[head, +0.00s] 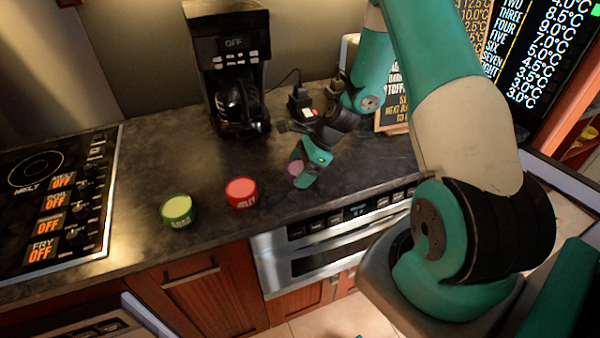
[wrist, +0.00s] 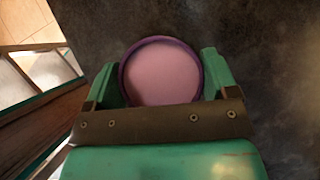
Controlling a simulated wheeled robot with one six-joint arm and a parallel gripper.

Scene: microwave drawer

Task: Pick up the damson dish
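The damson dish (wrist: 162,72) is a small round purple-rimmed dish with a pinkish top. In the wrist view it sits between the two fingers of my gripper (wrist: 158,75), one on each side. Both fingers look very close to its rim; I cannot tell whether they press on it. In the head view the dish (head: 294,169) is at the right of the row of dishes, partly hidden by my gripper (head: 306,166). It appears to be at the dark counter's level.
A red dish (head: 241,192) and a green dish (head: 179,211) stand to the left on the counter (head: 150,160). A coffee maker (head: 232,70) stands behind, and a stove (head: 55,195) is at the far left. The counter's front edge is close by.

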